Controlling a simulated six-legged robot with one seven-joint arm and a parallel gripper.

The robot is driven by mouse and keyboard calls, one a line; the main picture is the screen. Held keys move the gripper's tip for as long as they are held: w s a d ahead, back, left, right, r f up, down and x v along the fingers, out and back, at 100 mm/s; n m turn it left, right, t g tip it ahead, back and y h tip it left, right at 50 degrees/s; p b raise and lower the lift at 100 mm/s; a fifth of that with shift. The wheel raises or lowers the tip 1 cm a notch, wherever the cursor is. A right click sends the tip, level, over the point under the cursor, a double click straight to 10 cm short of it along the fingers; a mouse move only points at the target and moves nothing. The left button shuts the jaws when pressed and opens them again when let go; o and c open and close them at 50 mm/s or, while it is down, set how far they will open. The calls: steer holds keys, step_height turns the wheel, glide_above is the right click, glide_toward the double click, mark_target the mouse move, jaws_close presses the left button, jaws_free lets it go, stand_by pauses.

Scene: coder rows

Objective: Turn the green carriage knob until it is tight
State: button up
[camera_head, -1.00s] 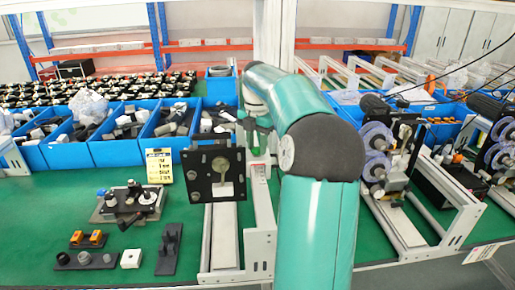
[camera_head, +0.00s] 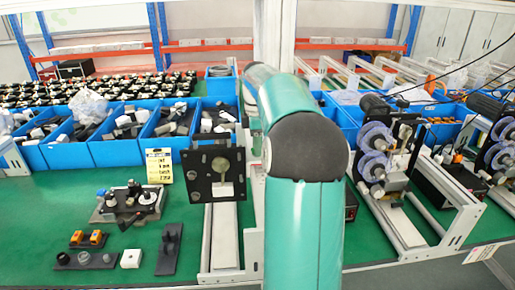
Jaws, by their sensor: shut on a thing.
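My teal arm (camera_head: 305,190) rises through the middle of the view and bends away over the bench. Its dark elbow joint covers the spot where the green carriage knob showed, so I cannot make out the knob or its thread. My gripper is hidden behind the arm, and its fingers do not show. Left of the arm, a black square plate (camera_head: 200,172) with a round grey boss stands upright at the end of a pale rail frame (camera_head: 225,240).
Blue bins (camera_head: 110,140) of parts line the back of the green bench (camera_head: 60,205). A black fixture (camera_head: 130,200) and small blocks lie at left. Coder machines with clear reels (camera_head: 375,150) stand on frames at right. A yellow card (camera_head: 159,166) stands beside the plate.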

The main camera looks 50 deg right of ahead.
steer(key=m, duration=0.8)
steer(key=shift+m, duration=0.3)
steer(key=o, duration=0.9)
steer(key=shift+o, duration=0.2)
steer(key=shift+f, duration=0.1)
